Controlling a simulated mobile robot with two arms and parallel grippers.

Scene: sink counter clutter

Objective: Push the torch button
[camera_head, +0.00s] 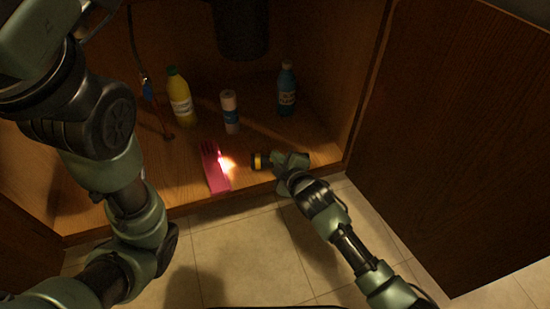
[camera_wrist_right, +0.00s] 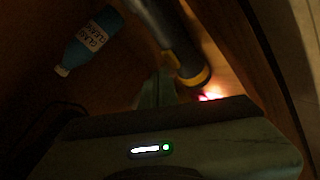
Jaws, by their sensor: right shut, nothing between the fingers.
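The torch (camera_head: 261,161) lies on the cabinet floor near its front edge. It is dark with a yellow ring near its head and is lit, its glow falling to the left in the head view. In the right wrist view the torch (camera_wrist_right: 180,45) runs down from the top, its yellow ring at the lower end. My right gripper (camera_head: 284,160) is shut and empty over the torch's body, hiding most of it in the head view. I cannot tell whether it touches the torch, and I cannot make out the button. My left arm shows, but its gripper is out of view.
A pink glove (camera_head: 217,175) lies left of the torch in its light. Behind stand a yellow bottle (camera_head: 180,98), a white and blue can (camera_head: 230,112) and a blue bottle (camera_head: 286,90). A brush-like tool (camera_head: 160,115) leans at left. An open door (camera_head: 460,140) flanks the right.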

